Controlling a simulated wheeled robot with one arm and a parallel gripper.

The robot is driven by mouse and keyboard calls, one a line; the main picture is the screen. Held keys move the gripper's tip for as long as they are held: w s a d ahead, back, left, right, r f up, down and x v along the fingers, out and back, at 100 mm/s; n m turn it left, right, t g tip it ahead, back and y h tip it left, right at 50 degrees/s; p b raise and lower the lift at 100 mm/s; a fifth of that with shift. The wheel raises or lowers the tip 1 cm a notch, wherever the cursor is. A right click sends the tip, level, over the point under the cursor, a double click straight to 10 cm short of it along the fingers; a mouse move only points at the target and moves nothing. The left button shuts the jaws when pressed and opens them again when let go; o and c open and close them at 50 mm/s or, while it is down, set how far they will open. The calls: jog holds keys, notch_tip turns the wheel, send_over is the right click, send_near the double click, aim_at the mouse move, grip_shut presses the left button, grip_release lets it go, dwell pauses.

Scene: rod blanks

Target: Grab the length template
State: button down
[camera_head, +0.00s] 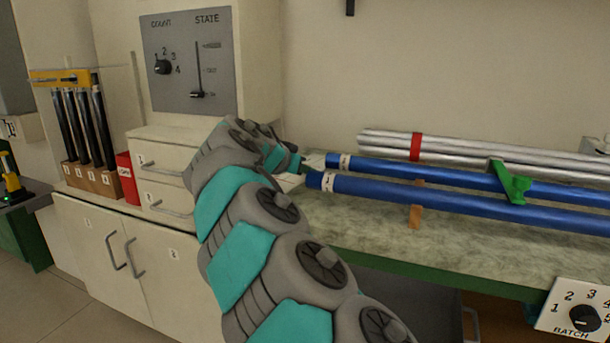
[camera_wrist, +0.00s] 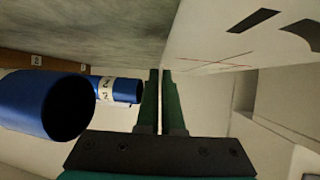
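My gripper (camera_wrist: 160,78) shows in the wrist view as two dark green fingers side by side, with only a thin pale slit between them. No held object can be made out. In the head view my gripper (camera_head: 300,166) is small and partly hidden by my arm, by the left ends of two blue tubes. The front blue tube (camera_head: 430,197) and rear blue tube (camera_head: 400,171) carry white end labels. In the wrist view the tubes' ends (camera_wrist: 45,104) lie left of the fingers, apart from them. I cannot tell which thing is the length template.
A green clamp-like piece (camera_head: 514,183) sits on the blue tubes. Silver rods (camera_head: 470,147) with a red band lie behind. White drawers (camera_head: 160,170) and a red box (camera_head: 128,178) stand left. A wooden stand (camera_head: 95,180) holds several dark rods. Bare bench surface (camera_head: 360,232) lies in front.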

notch_tip(320, 180, up, 9)
dwell(0.6)
